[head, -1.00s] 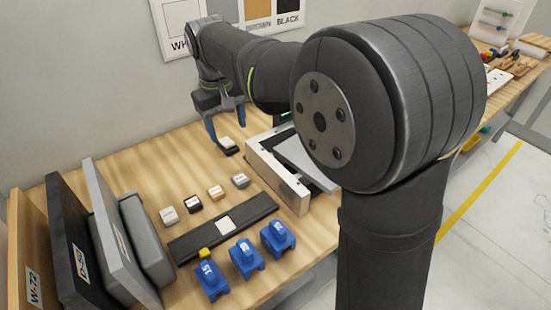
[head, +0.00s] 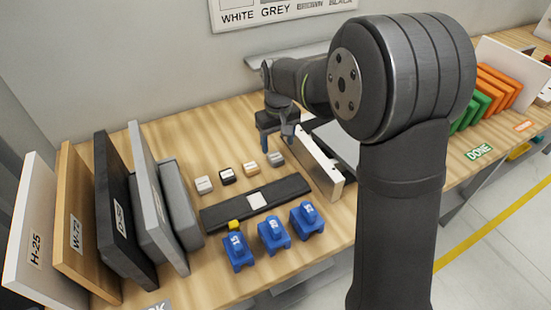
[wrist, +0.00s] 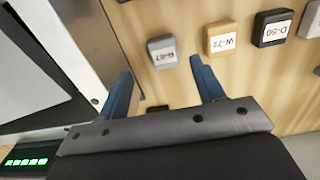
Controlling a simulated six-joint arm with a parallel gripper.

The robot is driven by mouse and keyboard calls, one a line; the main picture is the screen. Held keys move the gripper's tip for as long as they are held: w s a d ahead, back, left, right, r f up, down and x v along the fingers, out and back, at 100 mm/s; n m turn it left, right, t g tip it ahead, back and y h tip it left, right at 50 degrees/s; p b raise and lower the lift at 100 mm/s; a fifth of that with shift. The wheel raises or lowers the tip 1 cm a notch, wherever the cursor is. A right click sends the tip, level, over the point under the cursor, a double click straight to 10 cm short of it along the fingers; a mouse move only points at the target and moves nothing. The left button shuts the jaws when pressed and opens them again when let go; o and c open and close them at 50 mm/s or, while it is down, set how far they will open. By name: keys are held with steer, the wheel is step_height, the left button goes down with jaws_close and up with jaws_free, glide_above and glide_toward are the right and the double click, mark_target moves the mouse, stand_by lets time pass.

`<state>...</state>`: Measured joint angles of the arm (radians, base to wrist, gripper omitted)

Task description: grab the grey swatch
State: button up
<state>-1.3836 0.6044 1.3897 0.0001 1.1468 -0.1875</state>
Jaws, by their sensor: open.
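The grey swatch (head: 275,159) lies on the table at the right end of a short row of swatches. In the wrist view the grey swatch (wrist: 163,51) has a white label and sits just beyond the fingertips, roughly centred between them. My gripper (head: 277,144) is open above the table, behind the grey swatch in the head view. In the wrist view my gripper (wrist: 161,69) shows two spread blue fingers and holds nothing I can make out. A small dark sliver shows between the finger bases; I cannot tell what it is.
Wood (head: 250,169), black (head: 227,176) and white (head: 203,185) swatches continue the row. A white-sided machine (head: 320,165) stands close right; upright boards (head: 120,220) stand left.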

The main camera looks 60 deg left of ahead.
mark_target(276, 156)
steer(key=f, duration=0.5)
steer(key=shift+s+a, duration=0.15)
steer(key=shift+s, duration=0.1)
steer(key=shift+c, duration=0.4)
steer(key=c, duration=1)
